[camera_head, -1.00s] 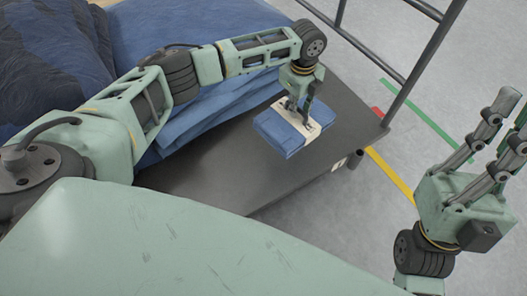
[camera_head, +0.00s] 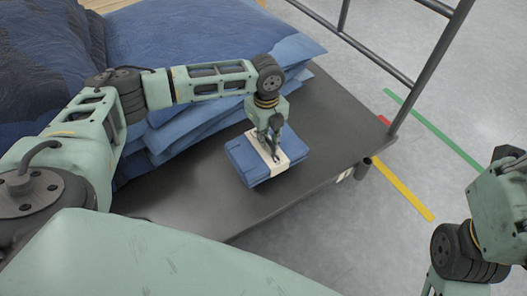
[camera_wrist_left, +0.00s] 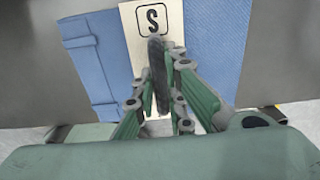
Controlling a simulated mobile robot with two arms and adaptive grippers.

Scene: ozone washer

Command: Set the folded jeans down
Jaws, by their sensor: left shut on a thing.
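The folded jeans (camera_head: 246,163) are a flat blue bundle with a pale paper band around the middle. They are at or just above the dark cart deck (camera_head: 310,165); I cannot tell whether they touch it. My left gripper (camera_head: 270,140) comes down on the bundle from above and is shut on it at the band. In the left wrist view the jeans (camera_wrist_left: 90,60) show the band with a letter S, and the fingers of my left gripper (camera_wrist_left: 160,95) lie over it. My right arm shows at the right edge; its fingers are out of frame.
Stacks of folded blue denim (camera_head: 200,115) and large blue piles (camera_head: 190,40) fill the cart's back left. A metal rail frame (camera_head: 400,80) stands at the cart's far end. Bare deck lies right of the jeans. Yellow (camera_head: 400,188) and green (camera_head: 430,130) tape mark the floor.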

